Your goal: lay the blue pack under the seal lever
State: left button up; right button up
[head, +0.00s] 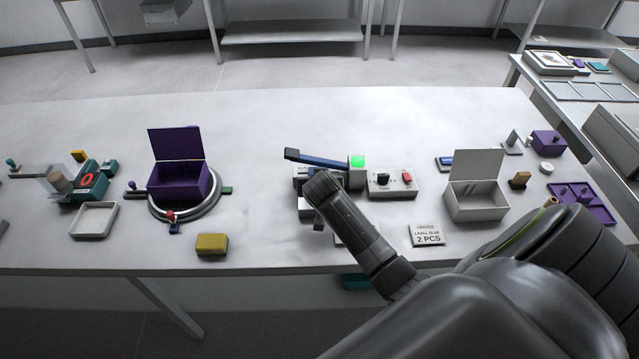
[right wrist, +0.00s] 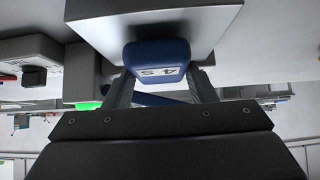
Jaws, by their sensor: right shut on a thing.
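The seal lever (head: 318,159) is a blue bar, raised at its left end, on a grey sealer with a lit green lamp (head: 358,162). My right gripper (right wrist: 161,78) is shut on the blue pack (right wrist: 157,56), which carries a white label with dark marks. In the right wrist view the pack is against or close to a grey block (right wrist: 205,18); contact is unclear. A blue bar, likely the lever, shows behind the pack. In the head view my right arm hides the pack and the sealer's front. My left gripper is not in view.
A control box (head: 391,184) with a red and a black switch stands right of the sealer. Farther right are an open grey box (head: 477,202) and a label card (head: 427,235). A purple box (head: 178,182) and yellow block (head: 212,244) are left. Table between is clear.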

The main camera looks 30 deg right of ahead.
dwell(0.4)
jog(key=o, duration=1.4)
jog(key=shift+f, duration=0.1)
notch_tip(320, 180, up, 7)
jog(key=p, duration=0.7)
jog(key=shift+s+p, duration=0.1)
jog(key=shift+p, duration=0.3)
